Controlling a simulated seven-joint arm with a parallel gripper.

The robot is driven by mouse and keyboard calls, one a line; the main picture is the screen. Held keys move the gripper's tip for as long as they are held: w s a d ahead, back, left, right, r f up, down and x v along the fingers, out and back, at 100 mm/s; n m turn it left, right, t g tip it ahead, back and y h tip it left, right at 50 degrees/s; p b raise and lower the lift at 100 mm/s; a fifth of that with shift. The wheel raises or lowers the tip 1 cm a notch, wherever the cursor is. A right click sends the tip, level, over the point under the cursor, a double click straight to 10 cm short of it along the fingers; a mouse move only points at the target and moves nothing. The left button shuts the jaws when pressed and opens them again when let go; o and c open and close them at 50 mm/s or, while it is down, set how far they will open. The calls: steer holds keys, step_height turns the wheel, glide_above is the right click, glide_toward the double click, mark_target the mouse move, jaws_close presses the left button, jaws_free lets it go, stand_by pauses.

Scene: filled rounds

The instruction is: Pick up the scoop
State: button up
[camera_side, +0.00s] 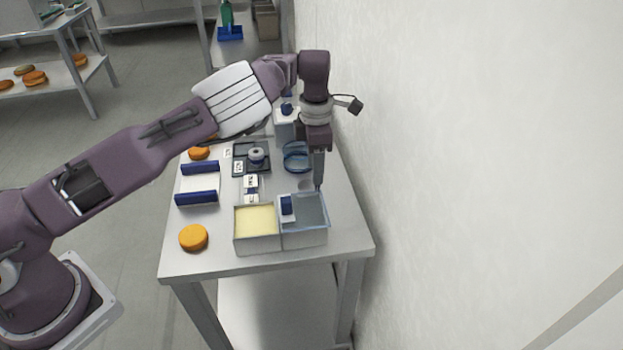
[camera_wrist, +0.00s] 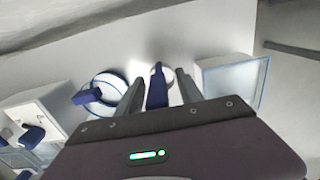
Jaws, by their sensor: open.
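The scoop shows in the wrist view as a dark blue handle (camera_wrist: 157,88) with a pale, shiny round part beyond it. In the side view, what looks like its grey round end (camera_side: 306,185) lies on the table, partly hidden by my fingers. My gripper (camera_wrist: 160,88) is open, with one finger on each side of the blue handle. I cannot tell whether either finger touches it. In the side view my gripper (camera_side: 319,187) points straight down, low over the table's right side.
A blue-rimmed round bowl (camera_side: 297,158) stands behind my gripper. A blue-rimmed clear bin (camera_side: 313,238) and a bin of pale yellow filling (camera_side: 256,221) stand in front. The wall (camera_side: 450,180) is close on the right. An orange round (camera_side: 193,237) lies at the front left.

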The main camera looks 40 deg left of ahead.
steer(key=shift+f, duration=0.3)
jaws_close()
steer(key=shift+r, duration=0.1)
step_height(320, 180, up, 10)
steer(key=shift+f, duration=0.1)
